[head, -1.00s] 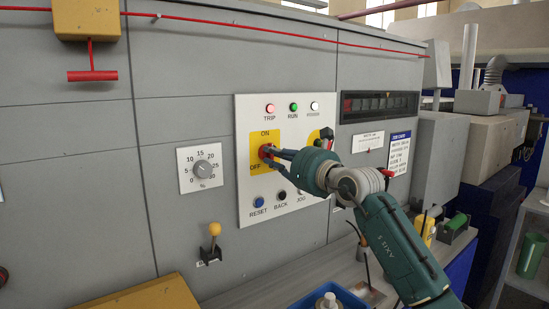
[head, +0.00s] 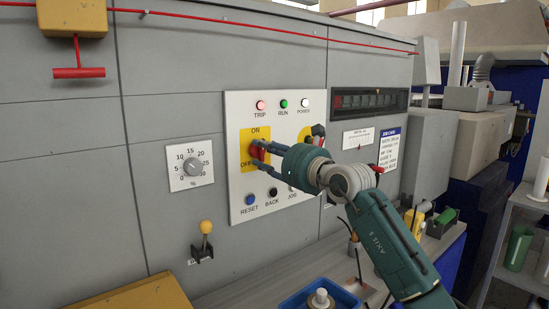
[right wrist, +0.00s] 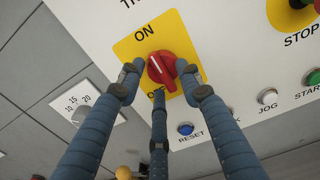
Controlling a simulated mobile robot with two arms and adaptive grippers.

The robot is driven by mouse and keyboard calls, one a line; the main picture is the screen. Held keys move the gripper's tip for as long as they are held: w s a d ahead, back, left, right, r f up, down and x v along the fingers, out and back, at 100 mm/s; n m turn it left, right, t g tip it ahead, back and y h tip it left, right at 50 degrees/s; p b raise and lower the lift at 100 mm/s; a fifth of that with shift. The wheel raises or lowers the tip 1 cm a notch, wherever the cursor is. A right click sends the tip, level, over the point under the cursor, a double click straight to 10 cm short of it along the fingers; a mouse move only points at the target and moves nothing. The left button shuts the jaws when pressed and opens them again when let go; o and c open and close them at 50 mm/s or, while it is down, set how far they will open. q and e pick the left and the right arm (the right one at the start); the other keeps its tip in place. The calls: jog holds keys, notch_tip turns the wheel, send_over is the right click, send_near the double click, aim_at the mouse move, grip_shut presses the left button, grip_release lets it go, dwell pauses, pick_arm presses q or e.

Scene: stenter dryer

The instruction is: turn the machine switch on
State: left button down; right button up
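The machine switch is a red rotary knob (head: 258,149) on a yellow plate marked ON above and OFF below. In the right wrist view the knob (right wrist: 164,70) shows between my fingers, its white line pointing up and slightly left, towards ON. My right gripper (head: 266,156) is at the knob with its fingers spread. In the right wrist view the right gripper (right wrist: 160,78) has a fingertip on each side of the knob and one below, partly covering OFF. I cannot tell whether a fingertip still touches. My left gripper is out of view.
The white panel (head: 236,112) carries TRIP, RUN and POWER lamps above and several buttons below. A red stop button on yellow (right wrist: 294,12) is to the right. A dial (head: 193,167) and a yellow-knobbed lever (head: 206,228) are to the left. A blue tray (head: 290,303) stands below.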

jog(key=v, duration=1.1)
jog(key=shift+s+d, duration=0.2)
jog(key=shift+s, duration=0.1)
jog(key=shift+f, duration=0.1)
